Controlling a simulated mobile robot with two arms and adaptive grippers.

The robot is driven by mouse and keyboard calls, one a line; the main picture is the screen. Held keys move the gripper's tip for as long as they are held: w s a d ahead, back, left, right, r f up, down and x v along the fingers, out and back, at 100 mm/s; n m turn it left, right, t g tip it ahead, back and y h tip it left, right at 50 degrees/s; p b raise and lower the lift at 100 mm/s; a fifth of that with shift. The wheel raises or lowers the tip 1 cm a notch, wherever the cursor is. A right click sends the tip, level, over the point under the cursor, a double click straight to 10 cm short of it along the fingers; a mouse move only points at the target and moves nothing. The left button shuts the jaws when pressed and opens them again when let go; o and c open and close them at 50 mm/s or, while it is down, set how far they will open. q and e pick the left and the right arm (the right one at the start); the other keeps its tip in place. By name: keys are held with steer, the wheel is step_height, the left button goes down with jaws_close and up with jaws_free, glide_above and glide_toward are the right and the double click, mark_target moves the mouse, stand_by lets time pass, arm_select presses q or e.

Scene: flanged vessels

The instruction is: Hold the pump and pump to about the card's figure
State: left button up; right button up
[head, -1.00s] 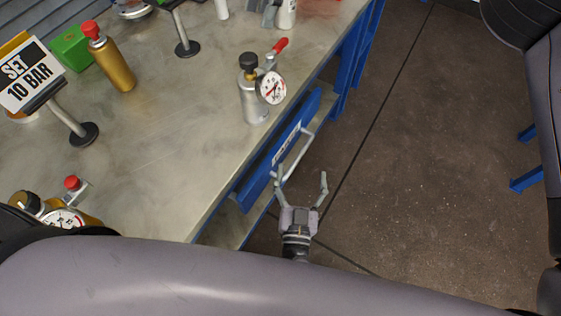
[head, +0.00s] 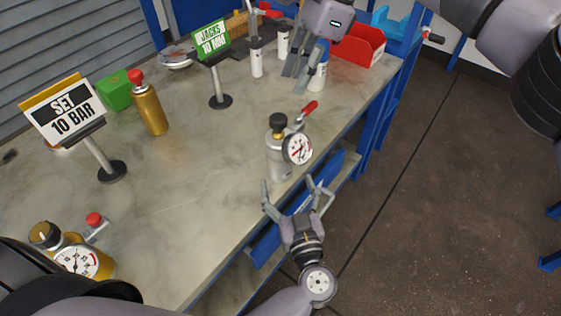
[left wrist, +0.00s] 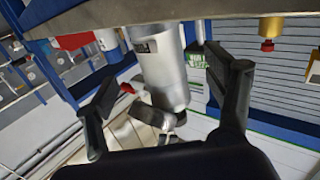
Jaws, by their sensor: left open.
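A silver hand pump (head: 278,163) with a black knob, a round gauge (head: 297,149) and a red-tipped lever (head: 307,111) stands upright near the bench's right edge. The gauge needle is too small to read. A white card (head: 67,112) on a stand reads "SET 10 BAR". My left gripper (head: 298,187) is open and empty, just in front of the pump at the bench edge. In the left wrist view, the silver pump body (left wrist: 167,75) shows upside down between the open fingers, apart from them. My right gripper (head: 302,82) hangs over the bench's back right; its opening is unclear.
A gold pump with a gauge (head: 77,261) stands front left. A gold bottle (head: 150,110), a green box (head: 115,90) and a green card (head: 211,38) reading "JACKS 10 BAR" stand behind. A red bin (head: 357,46) is back right. The middle bench is clear.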

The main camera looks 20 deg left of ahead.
mark_target(280, 161)
arm_select(q)
steer(key=x, duration=0.8)
steer(key=shift+d, duration=0.1)
steer(key=shift+s, duration=0.1)
steer(key=shift+c, duration=0.6)
steer(key=c, duration=1.6)
steer(key=shift+o, duration=0.2)
